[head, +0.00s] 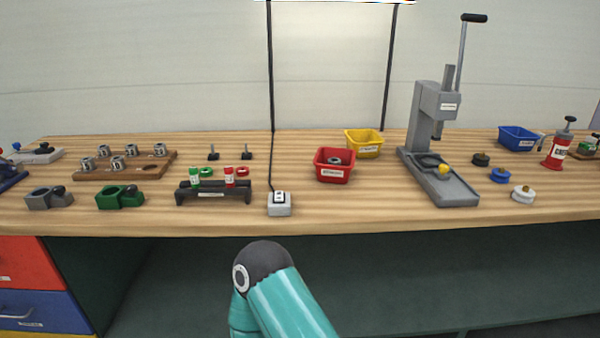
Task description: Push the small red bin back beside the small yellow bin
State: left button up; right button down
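The small red bin (334,172) stands upright on the wooden bench, with a grey round part inside it and a white label on its front. The small yellow bin (368,150) stands behind it and to its right, nearer the wall. The red bin sits closer to the bench's front edge than the yellow one. A teal and dark grey link of one of my arms shows low in the middle, below the bench edge. Neither of my grippers can be seen.
A grey lever press (437,150) stands right of the bins. A white switch box (279,204) with a cable sits front left of the red bin. A dark rack (213,193) with green and red cylinders is further left. Bench left of the yellow bin is clear.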

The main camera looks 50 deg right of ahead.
aim_at(325, 172)
jog(key=u, duration=0.3)
jog(key=k, duration=1.35)
jog(key=z, duration=1)
jog(key=i, duration=1)
jog(key=u, duration=0.05)
